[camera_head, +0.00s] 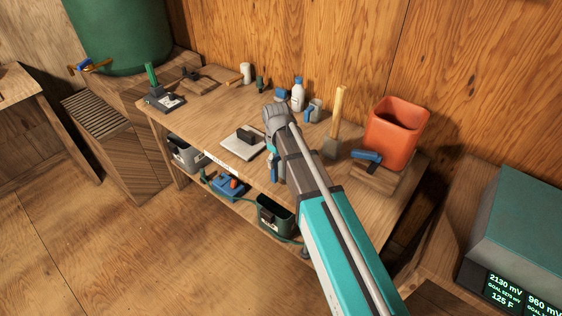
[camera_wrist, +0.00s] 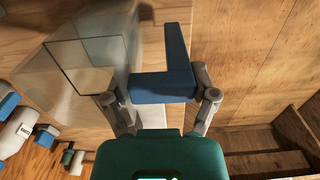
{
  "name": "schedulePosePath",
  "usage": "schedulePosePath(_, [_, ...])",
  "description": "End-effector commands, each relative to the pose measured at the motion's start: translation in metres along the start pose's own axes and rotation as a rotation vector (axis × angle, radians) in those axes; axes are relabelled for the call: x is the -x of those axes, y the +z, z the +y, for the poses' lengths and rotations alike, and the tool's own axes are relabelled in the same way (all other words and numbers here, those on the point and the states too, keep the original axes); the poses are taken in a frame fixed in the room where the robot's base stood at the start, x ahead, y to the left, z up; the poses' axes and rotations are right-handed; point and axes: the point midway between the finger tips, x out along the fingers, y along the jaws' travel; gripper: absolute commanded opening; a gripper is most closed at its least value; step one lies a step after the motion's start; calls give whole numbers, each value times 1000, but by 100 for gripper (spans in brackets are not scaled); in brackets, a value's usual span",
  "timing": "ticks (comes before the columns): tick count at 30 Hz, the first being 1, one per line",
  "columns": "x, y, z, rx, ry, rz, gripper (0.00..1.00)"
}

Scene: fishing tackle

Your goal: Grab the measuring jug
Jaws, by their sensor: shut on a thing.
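The measuring jug (camera_wrist: 65,68) is a clear, see-through vessel with a blue handle, at the left and centre of the wrist view. My gripper (camera_wrist: 165,90) is shut on the blue handle, with one grey finger on each side of it. The clear body extends to the left of the fingers. In the head view my arm hides the fingers, and I cannot tell there how the jug is held.
A small greyish cup with blue (camera_head: 315,107) shows beside the bottle. Bins sit on the lower shelf.

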Motion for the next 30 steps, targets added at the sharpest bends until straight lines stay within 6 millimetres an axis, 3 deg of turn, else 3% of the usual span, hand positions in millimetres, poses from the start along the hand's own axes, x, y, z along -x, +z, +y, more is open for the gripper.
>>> schedulePosePath(14, [10,0,0,0,1,0,14])
schedulePosePath(30, [39,4,-4,0,0,0,14])
